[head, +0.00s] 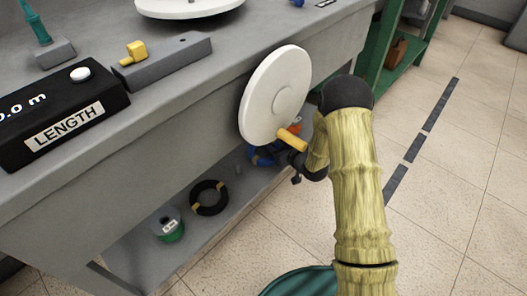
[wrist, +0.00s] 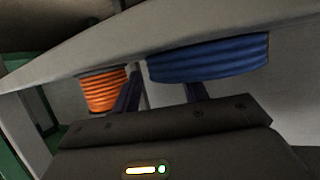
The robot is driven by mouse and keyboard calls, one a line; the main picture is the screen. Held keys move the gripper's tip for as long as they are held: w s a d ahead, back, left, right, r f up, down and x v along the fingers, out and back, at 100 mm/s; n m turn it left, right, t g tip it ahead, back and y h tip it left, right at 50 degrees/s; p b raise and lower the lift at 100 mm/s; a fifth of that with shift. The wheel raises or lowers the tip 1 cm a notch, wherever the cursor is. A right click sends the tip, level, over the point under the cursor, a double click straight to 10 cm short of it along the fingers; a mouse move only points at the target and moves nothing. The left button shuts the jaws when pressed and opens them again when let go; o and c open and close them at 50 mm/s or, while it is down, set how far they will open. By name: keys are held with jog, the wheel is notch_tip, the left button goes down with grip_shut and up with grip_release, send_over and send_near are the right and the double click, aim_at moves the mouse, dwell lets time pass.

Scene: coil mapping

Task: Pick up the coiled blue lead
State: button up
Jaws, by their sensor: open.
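The coiled blue lead (wrist: 210,58) fills the upper right of the wrist view, its stacked turns seen from the side. In the head view only a blue part of it (head: 261,155) shows at the lower shelf, partly hidden by the white wheel and my arm. My gripper (wrist: 162,88) is open, its two dark fingers apart. The left finger is just left of the blue coil; the right finger reaches up to its lower edge. I cannot tell whether they touch. In the head view my gripper (head: 297,178) is a dark shape beside the blue, partly hidden.
An orange coil (wrist: 103,92) sits close left of the left finger. The white wheel (head: 276,95) with its yellow handle (head: 292,139) overhangs the shelf (head: 140,250). A black coil (head: 209,198) and green spool (head: 168,225) are further left. The floor at right is clear.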

jog(key=shift+w+a, duration=0.1)
jog(key=shift+w, duration=0.2)
jog(key=shift+s+d, duration=0.2)
jog(key=shift+s, duration=0.05)
jog(key=shift+c, duration=0.4)
jog(key=c, duration=0.7)
grip_shut()
